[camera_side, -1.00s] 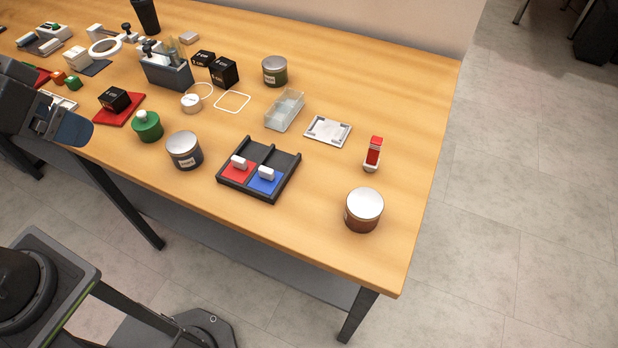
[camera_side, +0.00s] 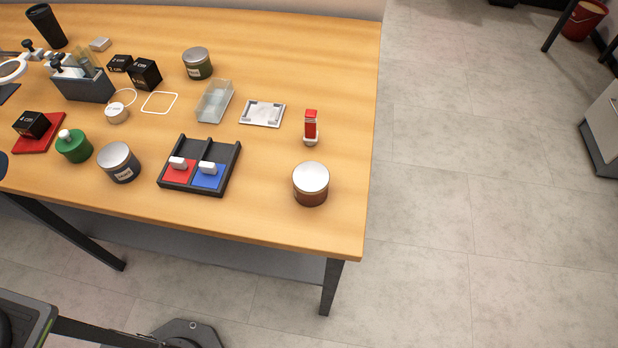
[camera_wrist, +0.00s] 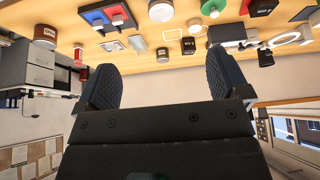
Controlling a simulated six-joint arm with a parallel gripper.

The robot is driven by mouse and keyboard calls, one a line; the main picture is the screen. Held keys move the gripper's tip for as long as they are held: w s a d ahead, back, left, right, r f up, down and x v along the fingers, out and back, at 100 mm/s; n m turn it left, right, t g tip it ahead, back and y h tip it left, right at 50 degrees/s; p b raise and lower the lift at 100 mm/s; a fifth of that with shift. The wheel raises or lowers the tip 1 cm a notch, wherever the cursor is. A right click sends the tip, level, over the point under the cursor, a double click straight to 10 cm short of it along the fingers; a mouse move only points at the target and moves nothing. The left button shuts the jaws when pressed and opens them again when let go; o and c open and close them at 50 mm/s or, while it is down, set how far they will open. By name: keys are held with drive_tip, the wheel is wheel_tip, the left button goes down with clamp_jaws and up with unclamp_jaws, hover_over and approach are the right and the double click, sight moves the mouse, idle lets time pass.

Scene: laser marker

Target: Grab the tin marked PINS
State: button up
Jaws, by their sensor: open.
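Three tins with silver lids stand on the wooden table, and I cannot read their labels for certain. A brown-red tin (camera_side: 311,184) stands near the right front corner. A dark blue-grey tin (camera_side: 119,162) stands near the front edge, left of the black tray. An olive-green tin (camera_side: 197,63) stands farther back. The brown-red tin also shows upper left in the wrist view (camera_wrist: 45,35). My gripper (camera_wrist: 163,80) is open, with nothing between its fingers. It is away from the tins; in the side view only a dark sliver shows at the left edge.
A black divided tray (camera_side: 182,188) holds red and blue pieces. A green knobbed jar (camera_side: 74,147), a clear box (camera_side: 214,101), a metal plate (camera_side: 262,113) and a red-topped item (camera_side: 311,128) stand nearby. Table around the brown-red tin is mostly bare.

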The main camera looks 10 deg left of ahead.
drive_tip(key=shift+o, duration=0.4)
drive_tip(key=w+d+r+m+g+h, duration=0.25)
drive_tip(key=w+d+m, duration=0.25)
drive_tip(key=w+d, duration=0.4)
drive_tip(key=m+g, duration=0.3)
drive_tip(key=m, duration=0.8)
hover_over(308, 175)
drive_tip(key=a, duration=0.4)
drive_tip(key=a+f+x, duration=0.1)
drive_tip(key=a+x, duration=0.1)
drive_tip(key=x, duration=0.9)
drive_tip(key=shift+t+h, duration=0.25)
drive_tip(key=shift+h, duration=0.1)
drive_tip(key=x, duration=0.8)
drive_tip(key=shift+s+f, duration=0.2)
drive_tip(key=shift+s, duration=0.1)
drive_tip(key=shift+x, duration=2.85)
drive_tip(key=shift+s+d, duration=0.1)
drive_tip(key=shift+d, duration=0.05)
drive_tip(key=shift+c, duration=0.3)
drive_tip(key=shift+r, duration=0.1)
drive_tip(key=c, duration=1.1)
